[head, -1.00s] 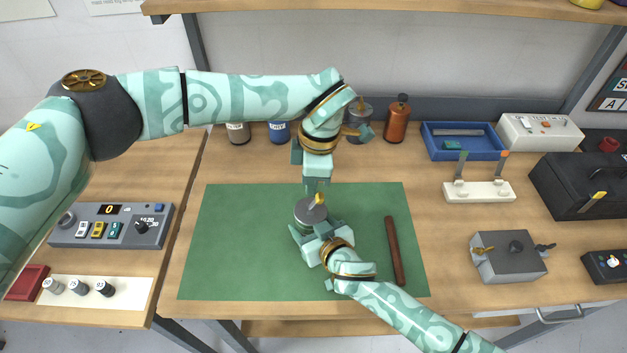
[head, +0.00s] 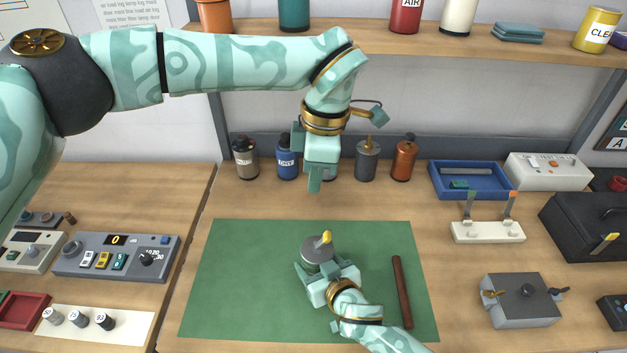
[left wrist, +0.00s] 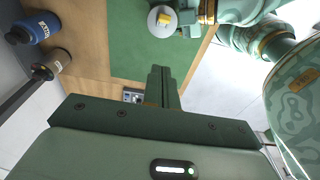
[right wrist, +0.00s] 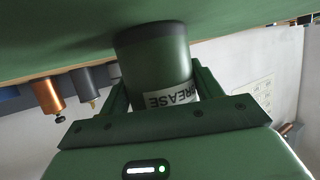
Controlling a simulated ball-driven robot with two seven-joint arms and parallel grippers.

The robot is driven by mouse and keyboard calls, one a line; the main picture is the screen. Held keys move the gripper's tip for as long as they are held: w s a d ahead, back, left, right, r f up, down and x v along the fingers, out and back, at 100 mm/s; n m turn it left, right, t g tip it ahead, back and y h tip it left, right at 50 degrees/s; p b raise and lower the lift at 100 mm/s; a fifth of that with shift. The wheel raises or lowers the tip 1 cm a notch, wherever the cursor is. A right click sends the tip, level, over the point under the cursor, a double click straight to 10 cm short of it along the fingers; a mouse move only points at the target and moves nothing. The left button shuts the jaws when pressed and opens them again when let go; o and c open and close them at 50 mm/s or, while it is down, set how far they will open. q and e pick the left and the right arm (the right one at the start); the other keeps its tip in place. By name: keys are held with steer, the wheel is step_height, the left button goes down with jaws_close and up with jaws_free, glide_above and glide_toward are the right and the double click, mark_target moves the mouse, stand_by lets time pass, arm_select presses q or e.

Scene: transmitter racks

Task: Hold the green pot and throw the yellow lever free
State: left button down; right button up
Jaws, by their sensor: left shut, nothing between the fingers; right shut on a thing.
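The green pot (head: 312,266) stands on the green mat (head: 235,290), with a grey lid on top. The yellow lever (head: 324,239) sticks up from the lid, tilted toward the upper right. My right gripper (head: 318,275) is shut around the pot from the front; the right wrist view shows the pot's green side (right wrist: 158,55) and its GREASE label between the fingers. My left gripper (head: 315,186) is shut and empty, above and behind the pot, clear of the lever. The lid (left wrist: 153,22) and lever (left wrist: 164,18) also show in the left wrist view.
A brown rod (head: 402,290) lies on the mat, right of the pot. Several bottles, including a blue one (head: 286,162) and a copper one (head: 404,160), stand along the back. A grey box (head: 522,305) with levers is at the right. The mat's left part is clear.

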arm_select(q)
steer(key=c, duration=2)
jaws_free()
steer(key=o, duration=0.8)
steer(key=f, duration=0.3)
steer(key=shift+s+a+g, duration=0.4)
steer(key=shift+c, duration=0.2)
steer(key=h, duration=1)
glide_toward(326, 234)
steer(key=shift+t, duration=0.4)
steer(key=x, duration=1.1)
steer(key=shift+s+d+f, duration=0.2)
steer(key=shift+s+d, duration=0.05)
steer(key=shift+s, duration=0.05)
steer(key=shift+d+f, duration=0.15)
steer(key=shift+f, duration=0.05)
